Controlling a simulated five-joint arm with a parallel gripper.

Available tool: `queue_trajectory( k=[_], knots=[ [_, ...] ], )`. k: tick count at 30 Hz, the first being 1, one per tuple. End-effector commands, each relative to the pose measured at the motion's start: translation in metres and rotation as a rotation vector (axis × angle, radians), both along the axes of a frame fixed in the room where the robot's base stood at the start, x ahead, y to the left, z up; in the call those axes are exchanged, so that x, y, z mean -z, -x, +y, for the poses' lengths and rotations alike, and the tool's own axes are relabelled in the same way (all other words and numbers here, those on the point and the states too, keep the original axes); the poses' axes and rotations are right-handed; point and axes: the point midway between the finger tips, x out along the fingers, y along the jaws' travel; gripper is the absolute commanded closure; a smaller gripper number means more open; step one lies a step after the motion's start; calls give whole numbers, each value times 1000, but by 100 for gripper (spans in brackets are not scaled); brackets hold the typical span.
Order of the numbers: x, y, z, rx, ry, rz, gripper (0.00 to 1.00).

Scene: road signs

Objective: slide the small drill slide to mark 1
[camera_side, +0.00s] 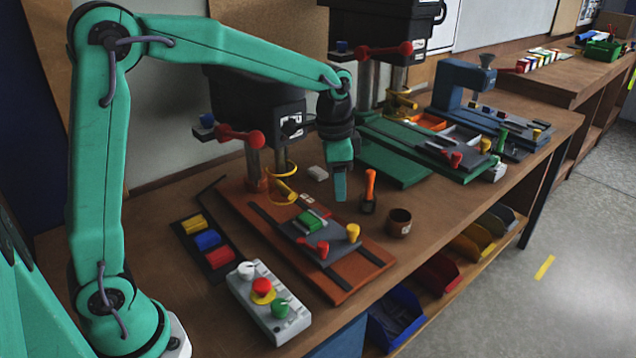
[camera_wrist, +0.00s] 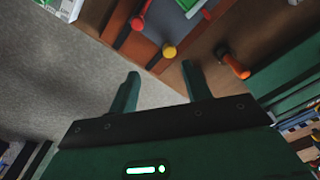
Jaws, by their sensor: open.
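The nearer drill stands on a red-brown base (camera_side: 345,287). Its grey slide (camera_side: 318,240) lies across dark rails and carries a green block (camera_side: 311,220), a red knob (camera_side: 322,248) and a yellow knob (camera_side: 353,232). My gripper (camera_side: 340,188) hangs in the air behind and above the slide, apart from it, open and empty. In the wrist view the spread fingers (camera_wrist: 160,72) point toward the yellow knob (camera_wrist: 169,50); the slide (camera_wrist: 190,5) is cut off at the top edge. I cannot make out any numbered mark.
An orange-handled tool (camera_side: 369,190) and a brown cup (camera_side: 399,222) stand right of the base. A button box (camera_side: 268,300) and a tray of coloured blocks (camera_side: 208,243) are left. A second drill on a green base (camera_side: 420,150) stands behind. The table's front edge is close.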

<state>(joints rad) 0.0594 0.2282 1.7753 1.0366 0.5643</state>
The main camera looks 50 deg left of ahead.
Motion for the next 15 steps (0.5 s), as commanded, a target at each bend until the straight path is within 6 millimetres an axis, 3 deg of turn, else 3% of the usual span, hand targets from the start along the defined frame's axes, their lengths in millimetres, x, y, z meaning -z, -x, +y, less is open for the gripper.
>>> queue_trajectory(
  k=[7,15],
  knots=[
    [40,-35,-4,110,-11,71,52],
    [59,-48,-5,161,-14,100,52]
  ],
)
